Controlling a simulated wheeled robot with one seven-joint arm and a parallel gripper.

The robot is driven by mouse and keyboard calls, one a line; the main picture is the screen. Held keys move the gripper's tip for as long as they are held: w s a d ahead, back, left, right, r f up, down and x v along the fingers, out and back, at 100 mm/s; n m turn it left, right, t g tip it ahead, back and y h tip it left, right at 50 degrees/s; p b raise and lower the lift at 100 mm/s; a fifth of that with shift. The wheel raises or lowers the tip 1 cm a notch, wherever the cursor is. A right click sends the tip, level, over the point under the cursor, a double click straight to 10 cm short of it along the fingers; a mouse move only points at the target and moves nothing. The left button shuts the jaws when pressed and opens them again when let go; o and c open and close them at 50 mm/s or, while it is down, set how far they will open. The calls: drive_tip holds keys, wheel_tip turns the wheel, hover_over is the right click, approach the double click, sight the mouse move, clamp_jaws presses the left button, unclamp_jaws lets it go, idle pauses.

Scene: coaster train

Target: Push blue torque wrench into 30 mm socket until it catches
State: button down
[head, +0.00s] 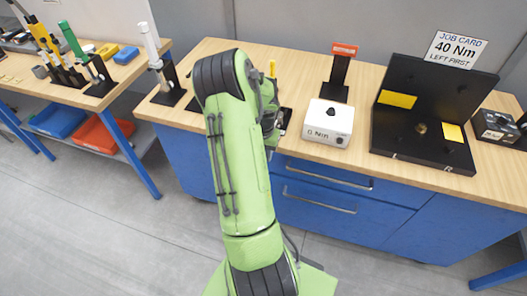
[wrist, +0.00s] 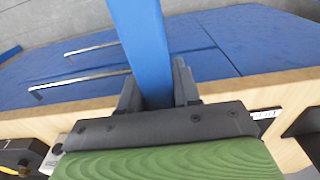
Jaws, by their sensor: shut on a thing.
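The blue torque wrench (wrist: 145,45) shows in the wrist view as a blue bar running up out of the picture. My gripper (wrist: 157,88) is shut on it, one dark finger on each side. In the head view my green arm hides the wrench and most of my gripper, which is over the bench's back middle. I cannot make out the 30 mm socket for certain. The wrench's lower end is out of sight, so I cannot tell whether it touches a socket.
A white box with a reading (head: 328,123) stands right of my arm. A black stand (head: 336,82) with a red label is behind it. A black case (head: 390,145) with yellow panels lies further right under a 40 Nm job card (head: 457,49). A white-handled tool (head: 152,45) stands left.

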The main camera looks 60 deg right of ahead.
drive_tip(key=shift+d+r, duration=0.1)
drive_tip(key=shift+r+p, duration=2.45)
drive_tip(key=shift+r, duration=1.1)
drive_tip(key=shift+w+f, duration=0.1)
